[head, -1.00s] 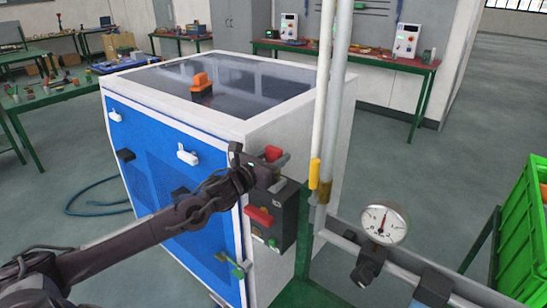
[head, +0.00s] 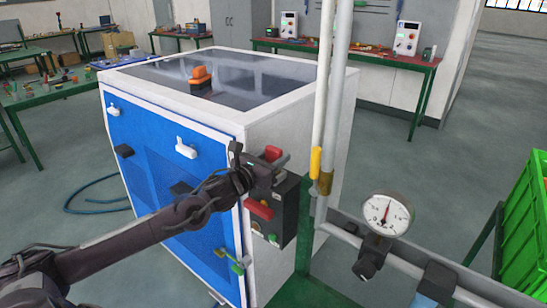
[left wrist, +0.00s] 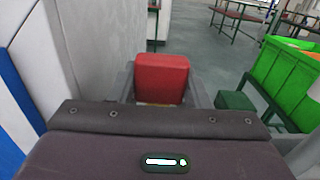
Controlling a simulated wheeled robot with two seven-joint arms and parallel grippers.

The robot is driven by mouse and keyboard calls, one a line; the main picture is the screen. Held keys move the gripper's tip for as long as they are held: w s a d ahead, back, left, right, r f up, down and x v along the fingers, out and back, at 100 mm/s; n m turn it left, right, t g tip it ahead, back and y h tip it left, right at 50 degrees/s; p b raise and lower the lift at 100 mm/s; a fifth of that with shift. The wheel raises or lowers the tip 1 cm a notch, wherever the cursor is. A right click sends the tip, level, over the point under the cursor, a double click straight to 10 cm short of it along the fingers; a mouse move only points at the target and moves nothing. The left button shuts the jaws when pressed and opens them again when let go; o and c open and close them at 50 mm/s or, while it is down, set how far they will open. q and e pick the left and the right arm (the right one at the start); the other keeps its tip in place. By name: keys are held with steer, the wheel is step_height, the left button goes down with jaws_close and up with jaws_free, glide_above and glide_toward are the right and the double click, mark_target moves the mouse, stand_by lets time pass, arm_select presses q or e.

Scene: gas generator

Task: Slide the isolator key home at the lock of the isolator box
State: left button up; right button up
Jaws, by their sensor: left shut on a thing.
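My left gripper (head: 277,162) is shut on the isolator key, whose red head (head: 273,153) shows between the fingers. The red head fills the space between both fingers in the left wrist view (left wrist: 161,76). The gripper is at the upper part of the dark isolator box (head: 289,212) on the side of the blue and white cabinet. A red handle (head: 259,210) sits on the box front just below the gripper. The lock and the key's shaft are hidden by the gripper, so I cannot tell how far in the key is. My right gripper is not in view.
The cabinet (head: 295,120) stands close behind the gripper. White and yellow vertical pipes (head: 323,110) rise just right of the box. A gauge (head: 387,214) on a pipe and a green crate (head: 528,215) are further right. Open floor lies behind.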

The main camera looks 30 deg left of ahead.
arm_select(q)
steer(key=shift+f, duration=0.25)
steer(key=o, duration=1.1)
steer(key=shift+r, duration=0.1)
steer(key=shift+s+a+f, duration=0.1)
steer(key=shift+s+f, duration=0.1)
steer(key=shift+s, duration=1.1)
steer(key=shift+s+a+r+p, duration=0.1)
steer(key=shift+s+p, duration=0.1)
steer(key=shift+s, duration=1.1)
steer(key=shift+s+a+r+p, duration=0.1)
steer(key=shift+s+p, duration=0.1)
steer(key=shift+s, duration=1.1)
